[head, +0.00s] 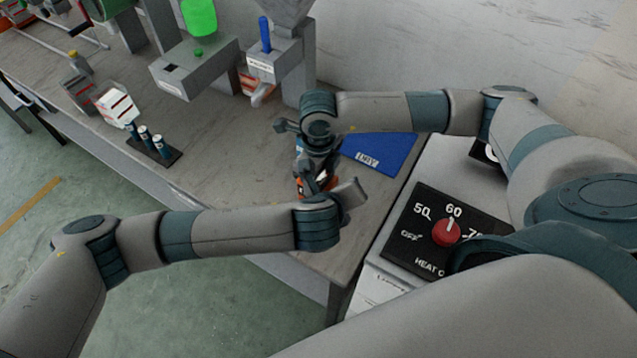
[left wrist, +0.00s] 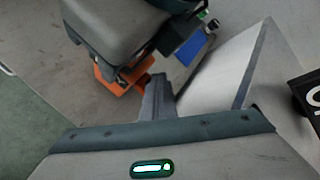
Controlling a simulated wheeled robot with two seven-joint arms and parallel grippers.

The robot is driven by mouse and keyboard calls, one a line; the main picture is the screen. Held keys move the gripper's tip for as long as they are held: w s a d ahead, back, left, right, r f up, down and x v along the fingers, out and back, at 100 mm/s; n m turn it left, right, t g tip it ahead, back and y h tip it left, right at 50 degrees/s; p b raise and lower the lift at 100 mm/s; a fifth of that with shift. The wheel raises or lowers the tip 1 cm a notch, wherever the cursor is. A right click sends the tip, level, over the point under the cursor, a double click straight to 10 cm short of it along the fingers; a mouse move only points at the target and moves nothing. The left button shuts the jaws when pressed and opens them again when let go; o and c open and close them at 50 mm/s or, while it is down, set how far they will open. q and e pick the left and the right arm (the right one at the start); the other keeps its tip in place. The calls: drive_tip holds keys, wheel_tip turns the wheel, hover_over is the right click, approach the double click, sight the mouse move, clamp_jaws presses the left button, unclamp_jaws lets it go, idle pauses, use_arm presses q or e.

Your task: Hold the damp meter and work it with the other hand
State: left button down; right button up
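The damp meter (head: 318,181), an orange and dark body with a small pale patch, is above the table's near right part, between my two hands. My left gripper (head: 332,190) is around its lower part and looks shut on it. Orange of the meter also shows in the left wrist view (left wrist: 122,82), beside a grey finger and partly hidden by a large grey part. My right gripper (head: 314,155) is at the meter's upper end, coming in from the far side. Its fingertips are hidden, so I cannot tell if they touch the meter.
A blue labelled mat (head: 385,152) lies right of the hands. A heat control panel (head: 420,215) with a red knob is at the right. A rack of small cylinders (head: 153,148), a white box (head: 117,105) and grey machines (head: 195,68) stand left and behind. The middle table (head: 225,150) is clear.

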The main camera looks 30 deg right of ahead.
use_arm(q)
drive_tip(key=shift+f, duration=0.15)
idle(0.5)
drive_tip(key=shift+a+f, duration=0.1)
drive_tip(key=shift+f, duration=0.25)
drive_tip(key=shift+s+f, duration=0.1)
drive_tip(key=shift+f, duration=0.05)
drive_tip(key=shift+a+r, duration=0.15)
drive_tip(key=shift+r, duration=0.25)
idle(0.4)
drive_tip(key=shift+r, duration=3.1)
use_arm(e)
drive_tip(key=o, duration=1.1)
